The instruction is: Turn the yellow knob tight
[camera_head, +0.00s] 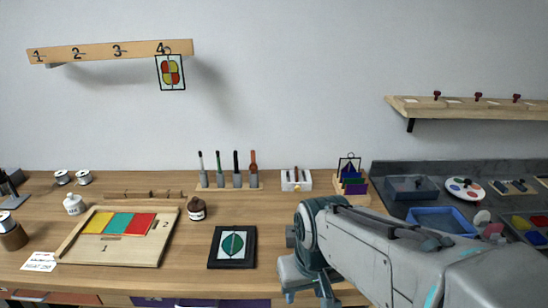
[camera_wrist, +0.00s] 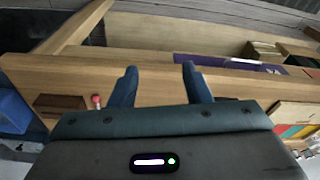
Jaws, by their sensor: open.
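My gripper (camera_head: 308,292) is low at the bottom centre of the head view, by the front edge of the wooden table (camera_head: 185,278). In the wrist view, my gripper (camera_wrist: 159,70) has its two blue-grey fingers apart, with nothing between them. Beyond the fingers is a pale wooden edge (camera_wrist: 150,60). A small red-topped peg or knob (camera_wrist: 96,101) shows left of the fingers, apart from them.
A wooden tray (camera_head: 75,238) with coloured panels lies at left. A black-framed leaf picture (camera_head: 218,262) lies left of my arm. Upright tools stand in a rack (camera_head: 228,186) at the back. A blue bin (camera_head: 443,219) is at right, partly behind my arm.

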